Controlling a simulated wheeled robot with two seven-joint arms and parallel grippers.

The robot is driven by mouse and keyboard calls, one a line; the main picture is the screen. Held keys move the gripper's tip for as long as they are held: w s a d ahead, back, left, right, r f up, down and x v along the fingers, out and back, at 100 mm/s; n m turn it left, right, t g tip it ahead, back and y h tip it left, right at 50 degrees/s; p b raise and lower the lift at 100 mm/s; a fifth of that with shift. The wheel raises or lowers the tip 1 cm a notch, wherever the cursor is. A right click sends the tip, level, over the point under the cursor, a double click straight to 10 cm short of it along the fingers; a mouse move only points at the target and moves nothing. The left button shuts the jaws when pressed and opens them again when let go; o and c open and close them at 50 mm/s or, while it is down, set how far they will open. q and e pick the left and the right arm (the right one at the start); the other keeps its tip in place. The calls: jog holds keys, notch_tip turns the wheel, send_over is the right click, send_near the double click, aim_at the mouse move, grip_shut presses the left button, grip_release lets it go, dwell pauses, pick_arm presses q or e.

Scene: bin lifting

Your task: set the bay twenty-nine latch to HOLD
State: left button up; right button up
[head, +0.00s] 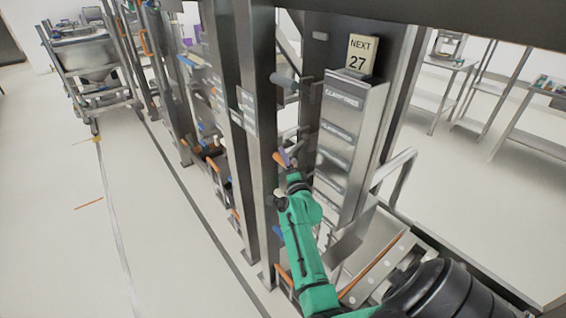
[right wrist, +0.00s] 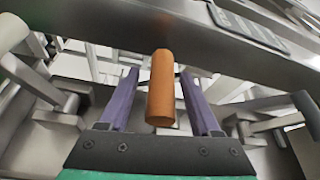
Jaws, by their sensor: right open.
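An orange latch handle (head: 279,159) sticks out beside the tall metal post in the head view. In the right wrist view the orange handle (right wrist: 162,90) stands between the two purple fingers, with a gap on each side. My right gripper (head: 288,160) is open around it, not closed on it. In the right wrist view the gripper (right wrist: 159,76) shows both fingers apart. I cannot read a bay number or a HOLD mark near this handle. My left gripper is not in view.
Metal posts (head: 258,130) stand close to my right arm. A bent metal rail (head: 395,170) is to the right. The floor at left (head: 60,220) is clear.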

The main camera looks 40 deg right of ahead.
jog(key=shift+x, duration=0.8)
grip_shut()
dwell(0.8)
